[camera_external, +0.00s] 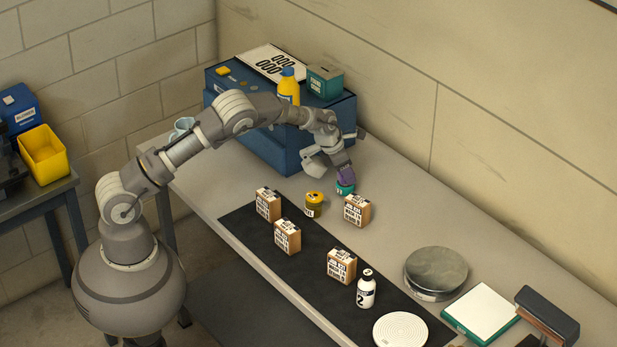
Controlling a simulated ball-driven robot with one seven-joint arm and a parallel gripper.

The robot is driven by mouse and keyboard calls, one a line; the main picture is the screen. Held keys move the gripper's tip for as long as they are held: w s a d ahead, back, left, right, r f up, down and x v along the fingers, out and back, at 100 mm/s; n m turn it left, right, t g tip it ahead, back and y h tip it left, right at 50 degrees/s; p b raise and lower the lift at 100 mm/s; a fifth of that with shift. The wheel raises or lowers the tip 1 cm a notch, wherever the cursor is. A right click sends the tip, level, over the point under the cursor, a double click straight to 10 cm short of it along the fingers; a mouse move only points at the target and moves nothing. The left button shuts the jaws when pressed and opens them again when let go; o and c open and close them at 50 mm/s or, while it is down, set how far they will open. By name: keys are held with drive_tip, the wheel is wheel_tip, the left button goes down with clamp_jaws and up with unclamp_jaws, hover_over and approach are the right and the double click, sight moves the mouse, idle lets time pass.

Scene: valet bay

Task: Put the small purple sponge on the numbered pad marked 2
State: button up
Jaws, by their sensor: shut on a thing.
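My gripper (346,170) is over the bench, just right of the blue cabinet's front corner. It is shut on the small purple sponge (345,174), which is partly hidden by the fingers. The sponge is directly above a small teal tin (345,188); I cannot tell whether they touch. I cannot make out a pad marked 2. A white bottle (366,289) bears a figure 2 and stands on the black mat. A round white ribbed pad (400,330) and a square white pad with green edge (481,312) show no readable number.
Several boxes with printed labels, one of them (287,237), and a yellow tin (313,204) stand near my gripper. The blue cabinet (270,140) carries a yellow bottle (288,87) and a teal box (325,82). A round metal plate (435,270) lies right.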

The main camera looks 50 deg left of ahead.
drive_tip(key=shift+f, duration=0.35)
drive_tip(key=shift+r, duration=0.1)
drive_tip(key=o, duration=1)
drive_tip(key=p+v, duration=0.3)
drive_tip(key=v, duration=0.9)
drive_tip(key=shift+s, duration=0.1)
